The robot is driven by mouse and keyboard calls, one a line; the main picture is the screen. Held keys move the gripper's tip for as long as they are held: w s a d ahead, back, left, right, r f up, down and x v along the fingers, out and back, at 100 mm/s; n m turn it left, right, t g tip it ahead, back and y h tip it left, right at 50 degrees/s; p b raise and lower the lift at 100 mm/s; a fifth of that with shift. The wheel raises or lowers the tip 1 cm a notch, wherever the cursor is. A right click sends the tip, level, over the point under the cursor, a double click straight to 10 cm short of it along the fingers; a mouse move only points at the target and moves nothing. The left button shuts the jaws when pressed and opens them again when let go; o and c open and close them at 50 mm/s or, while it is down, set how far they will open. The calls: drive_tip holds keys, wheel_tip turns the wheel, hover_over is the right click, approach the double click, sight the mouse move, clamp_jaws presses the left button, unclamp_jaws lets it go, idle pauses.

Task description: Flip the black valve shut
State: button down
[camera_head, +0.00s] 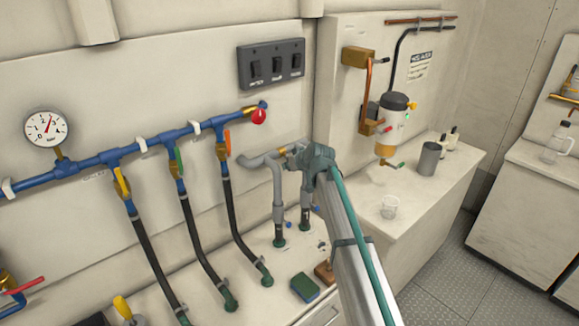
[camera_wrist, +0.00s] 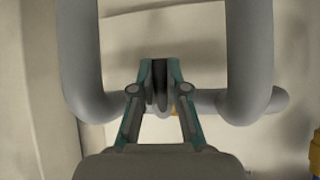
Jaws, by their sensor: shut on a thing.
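In the wrist view, the two teal fingertips of my gripper (camera_wrist: 160,74) are closed on the dark handle of the black valve (camera_wrist: 160,88). The handle stands edge-on between them, and its full shape and angle are hard to tell. In the head view, my gripper (camera_head: 304,163) reaches the grey pipe (camera_head: 277,200) by the wall, and hides the black handle. A bit of brass (camera_head: 283,152) shows on the pipe just left of it.
A blue manifold (camera_head: 90,163) with yellow, green and orange levers and a red knob (camera_head: 259,116) runs along the wall to the left. A green-blue sponge (camera_head: 305,288) lies on the bench below.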

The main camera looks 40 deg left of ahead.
drive_tip(key=c, duration=1.2)
unclamp_jaws()
drive_tip(key=shift+o, duration=0.2)
drive_tip(key=v, duration=1.2)
drive_tip(key=shift+f, duration=0.1)
